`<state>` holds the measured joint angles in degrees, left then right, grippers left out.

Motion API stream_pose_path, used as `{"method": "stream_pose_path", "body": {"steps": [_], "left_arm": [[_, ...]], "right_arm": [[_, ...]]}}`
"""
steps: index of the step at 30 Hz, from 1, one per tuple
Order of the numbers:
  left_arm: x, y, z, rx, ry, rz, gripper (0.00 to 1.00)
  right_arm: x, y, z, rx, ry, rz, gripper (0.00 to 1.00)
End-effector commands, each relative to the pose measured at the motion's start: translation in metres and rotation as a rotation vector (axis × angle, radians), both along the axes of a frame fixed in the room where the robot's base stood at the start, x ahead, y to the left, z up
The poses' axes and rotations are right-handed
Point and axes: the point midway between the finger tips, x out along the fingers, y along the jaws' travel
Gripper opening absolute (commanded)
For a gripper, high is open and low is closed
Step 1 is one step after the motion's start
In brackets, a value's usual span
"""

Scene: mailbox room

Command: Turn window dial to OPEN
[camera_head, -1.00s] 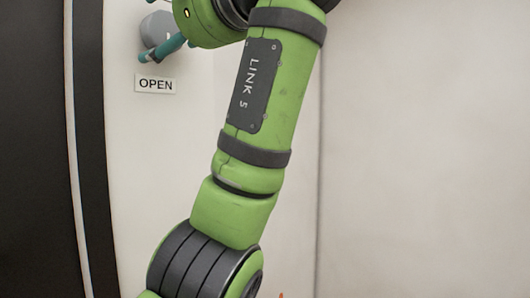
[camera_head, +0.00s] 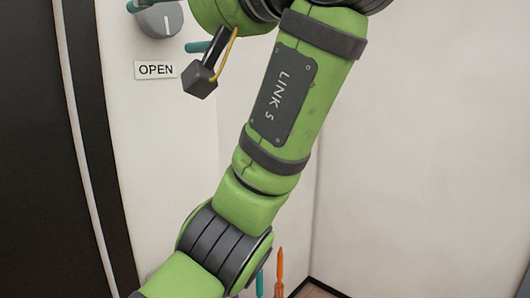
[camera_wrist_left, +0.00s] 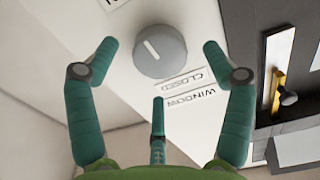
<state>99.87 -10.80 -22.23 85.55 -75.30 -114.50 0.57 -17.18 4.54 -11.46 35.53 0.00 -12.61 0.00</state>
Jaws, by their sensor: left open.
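The grey round dial (camera_head: 160,19) is on the white wall at the top of the head view, above the OPEN label (camera_head: 156,70). The left wrist view shows the dial (camera_wrist_left: 160,51) face on, its short white line slanting toward the upper left. Upside-down CLOSED (camera_wrist_left: 182,81) and WINDOW (camera_wrist_left: 191,98) labels sit below it there. My left gripper (camera_wrist_left: 158,60) is open, its teal fingers spread either side of the dial and a third finger below. No grip on the dial shows. In the head view its teal fingertips (camera_head: 166,26) flank the dial. My right gripper is not in view.
A dark panel with a pale strip (camera_head: 78,150) stands left of the dial in the head view. Thin orange (camera_head: 279,270) and teal things rise near the bottom. The wall (camera_head: 420,130) to the right is bare. A dark recessed frame (camera_wrist_left: 285,70) is at right in the wrist view.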

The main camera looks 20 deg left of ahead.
Motion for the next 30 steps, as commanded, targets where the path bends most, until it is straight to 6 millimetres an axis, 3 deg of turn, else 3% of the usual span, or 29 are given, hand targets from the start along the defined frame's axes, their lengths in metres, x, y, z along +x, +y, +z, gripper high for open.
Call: {"method": "stream_pose_path", "body": {"steps": [1,5,14,30], "left_arm": [[-0.004,-0.011,-0.006,0.002,-0.001,-0.005,0.82],[-0.015,-0.035,-0.005,0.004,0.001,-0.003,0.82],[0.042,-0.029,-0.028,0.077,0.131,-0.035,0.82],[0.129,-0.026,-0.092,0.187,0.331,-0.122,0.82]], "right_arm": [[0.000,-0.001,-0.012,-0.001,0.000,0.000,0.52],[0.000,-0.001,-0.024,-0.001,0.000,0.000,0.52],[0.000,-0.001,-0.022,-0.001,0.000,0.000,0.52],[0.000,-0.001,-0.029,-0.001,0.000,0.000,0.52]]}}
